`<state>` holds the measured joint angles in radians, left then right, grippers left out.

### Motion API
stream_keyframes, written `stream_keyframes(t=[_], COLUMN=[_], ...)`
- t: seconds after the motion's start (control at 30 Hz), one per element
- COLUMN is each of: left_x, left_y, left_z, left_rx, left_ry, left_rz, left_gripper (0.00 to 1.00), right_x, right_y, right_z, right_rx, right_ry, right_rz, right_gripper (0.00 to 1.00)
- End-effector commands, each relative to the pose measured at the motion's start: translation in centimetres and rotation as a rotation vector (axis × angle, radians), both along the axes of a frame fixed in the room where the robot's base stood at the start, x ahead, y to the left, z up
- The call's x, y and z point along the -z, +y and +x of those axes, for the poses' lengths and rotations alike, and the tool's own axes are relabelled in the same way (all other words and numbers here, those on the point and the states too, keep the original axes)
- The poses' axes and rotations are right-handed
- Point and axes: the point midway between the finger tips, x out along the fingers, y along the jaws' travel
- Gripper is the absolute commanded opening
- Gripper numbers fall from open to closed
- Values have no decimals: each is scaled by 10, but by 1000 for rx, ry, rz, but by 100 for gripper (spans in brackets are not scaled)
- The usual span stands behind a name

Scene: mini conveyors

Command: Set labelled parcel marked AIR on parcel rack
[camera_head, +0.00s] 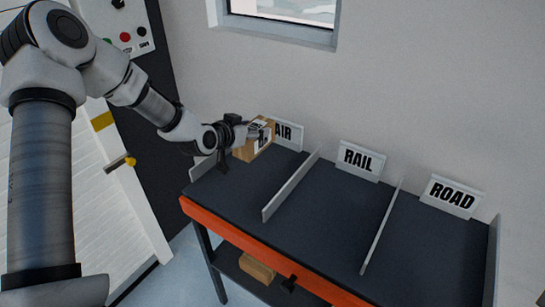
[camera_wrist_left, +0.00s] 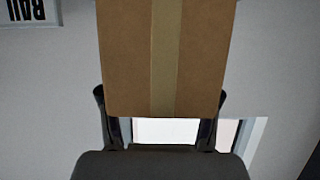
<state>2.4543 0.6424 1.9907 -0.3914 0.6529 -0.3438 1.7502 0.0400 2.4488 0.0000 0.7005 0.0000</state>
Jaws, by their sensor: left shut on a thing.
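A brown cardboard parcel (camera_head: 243,154) with a white label is at the back of the AIR lane, in front of the AIR sign (camera_head: 290,133). The label's print is too small and too covered to read. My left gripper (camera_head: 258,131) is shut on the parcel. The wrist view shows the taped face of the parcel (camera_wrist_left: 125,60) between the two fingers. I cannot tell whether the parcel touches the lane floor. The parcel rack (camera_head: 330,215) has a dark top, an orange front edge and three lanes. My right gripper is not in view.
Upright grey dividers (camera_head: 290,186) separate the lanes. The lanes by the RAIL sign (camera_head: 358,159) and the ROAD sign (camera_head: 452,195) are empty. Another brown box (camera_head: 257,267) lies on the lower shelf. A wall with a window (camera_head: 283,15) stands behind.

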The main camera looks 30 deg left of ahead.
Motion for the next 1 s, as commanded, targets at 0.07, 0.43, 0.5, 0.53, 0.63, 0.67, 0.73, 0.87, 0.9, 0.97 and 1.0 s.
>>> stream_keyframes(t=[0.07,0.43,0.5,0.53,0.63,0.67,0.73,0.87,0.9,0.97,1.0], left_x=[7,77,90,94,100,100,99,101,103,104,103], left_y=[0,0,0,0,0,0,0,0,0,0,0], left_z=[0,-2,-1,-1,-1,-1,-1,-1,-1,-2,-2], left_rx=[0,2,0,1,1,1,1,0,0,1,1], left_ry=[2,4,3,2,-1,-1,-1,-1,-1,0,0], left_rz=[0,2,1,2,0,0,0,0,0,0,0], left_gripper=[13,13,13,13,14,14,13,13,13,66,80], right_x=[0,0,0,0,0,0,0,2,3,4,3], right_y=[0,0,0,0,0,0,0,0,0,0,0], right_z=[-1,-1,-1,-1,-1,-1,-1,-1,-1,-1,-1], right_rx=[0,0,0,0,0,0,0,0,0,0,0], right_ry=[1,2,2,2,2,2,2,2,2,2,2], right_rz=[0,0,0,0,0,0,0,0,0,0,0], right_gripper=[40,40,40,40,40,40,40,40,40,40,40])
